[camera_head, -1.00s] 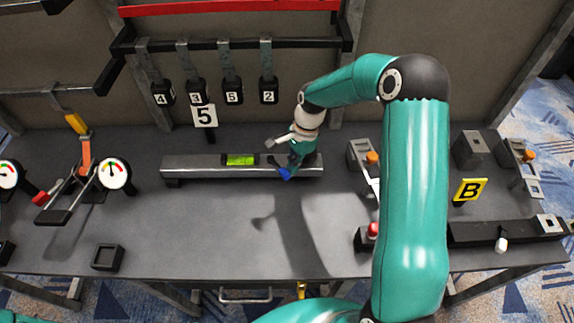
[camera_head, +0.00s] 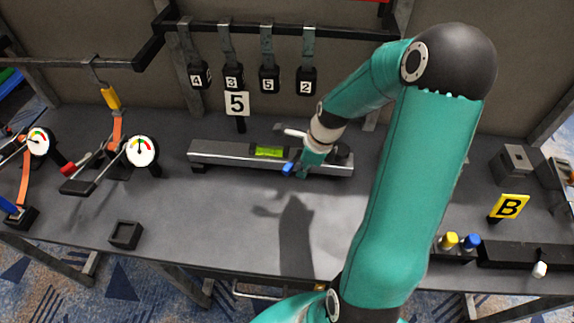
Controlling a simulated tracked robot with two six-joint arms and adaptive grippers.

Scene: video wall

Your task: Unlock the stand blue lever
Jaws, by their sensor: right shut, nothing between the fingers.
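The stand is a long grey bar (camera_head: 225,154) with a green level vial (camera_head: 269,151), lying across the middle of the table. A small blue lever end (camera_head: 288,169) shows at the front of the bar, right of the vial. My right gripper (camera_head: 303,170) points down at the bar's right part and is shut, with nothing held. Its tip is close to the blue end; I cannot tell whether they touch. My gripper and wrist hide the rest of the lever and part of the bar. My left gripper is out of view.
Dial gauges (camera_head: 141,151) stand at left. The front middle table is clear.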

